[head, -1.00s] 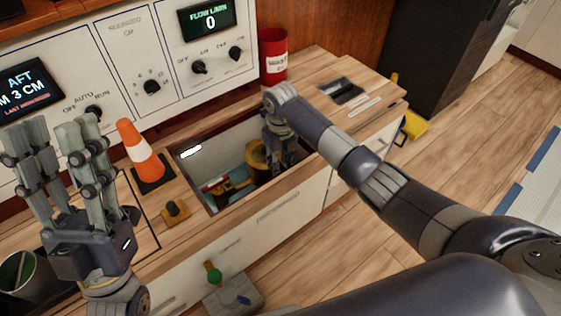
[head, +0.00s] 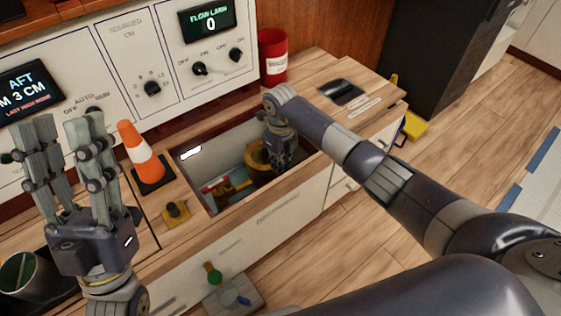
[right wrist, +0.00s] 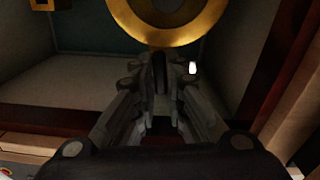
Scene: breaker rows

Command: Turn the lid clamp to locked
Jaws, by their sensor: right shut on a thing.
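A yellow round fitting with a gold rim (head: 257,153) sits in the open well in the counter. Its ring (right wrist: 165,22) fills the top of the right wrist view. My right gripper (head: 284,160) reaches down into the well just right of the fitting. In the right wrist view its fingers (right wrist: 161,78) close around a narrow dark bar (right wrist: 160,68) below the ring, which may be the lid clamp; its locked or unlocked position cannot be read. My left gripper (head: 66,125) is raised at the left, fingers upright, spread and empty.
A control panel (head: 160,45) rises behind.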

